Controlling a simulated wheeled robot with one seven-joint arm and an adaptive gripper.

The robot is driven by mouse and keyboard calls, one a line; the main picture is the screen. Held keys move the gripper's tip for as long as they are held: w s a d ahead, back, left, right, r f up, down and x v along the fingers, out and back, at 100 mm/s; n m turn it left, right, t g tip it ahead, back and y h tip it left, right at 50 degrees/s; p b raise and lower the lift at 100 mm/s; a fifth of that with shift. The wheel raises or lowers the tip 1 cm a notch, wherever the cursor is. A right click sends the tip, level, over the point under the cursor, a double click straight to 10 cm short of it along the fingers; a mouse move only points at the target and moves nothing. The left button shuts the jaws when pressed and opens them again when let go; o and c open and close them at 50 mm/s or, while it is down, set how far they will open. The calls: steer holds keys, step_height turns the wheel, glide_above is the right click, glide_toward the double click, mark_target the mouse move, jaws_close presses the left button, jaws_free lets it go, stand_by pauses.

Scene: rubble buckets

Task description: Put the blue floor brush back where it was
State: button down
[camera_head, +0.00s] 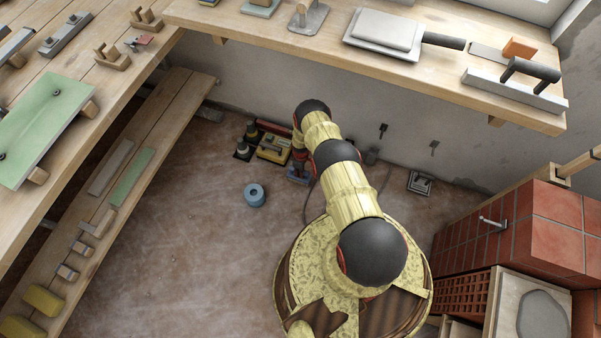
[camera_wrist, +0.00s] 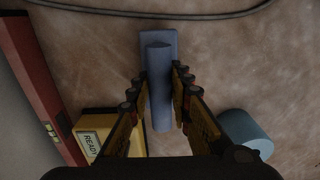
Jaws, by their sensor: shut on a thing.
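The blue floor brush (camera_wrist: 160,100) shows in the wrist view as a blue-grey block with a round handle running toward the camera. My gripper (camera_wrist: 162,80) has a finger on each side of the handle and is shut on it. In the head view the brush (camera_head: 297,176) is a small blue patch low under my gripper (camera_head: 300,158), by the far wall. My arm partly hides it there. I cannot tell whether the brush touches the floor or hangs just above it.
A blue roll (camera_head: 254,195) stands on the floor nearby, also in the wrist view (camera_wrist: 243,134). A yellow case (camera_head: 273,150) is close on the left. A cable (camera_wrist: 160,14) lies beyond the brush. A wooden shelf (camera_head: 360,48) overhangs the wall; open floor lies left.

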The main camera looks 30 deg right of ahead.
steer(key=shift+w+d, duration=0.1)
steer(key=shift+w, duration=0.05)
steer(key=c, duration=1.6)
jaws_free()
steer(key=shift+f, duration=0.1)
steer(key=shift+c, duration=0.2)
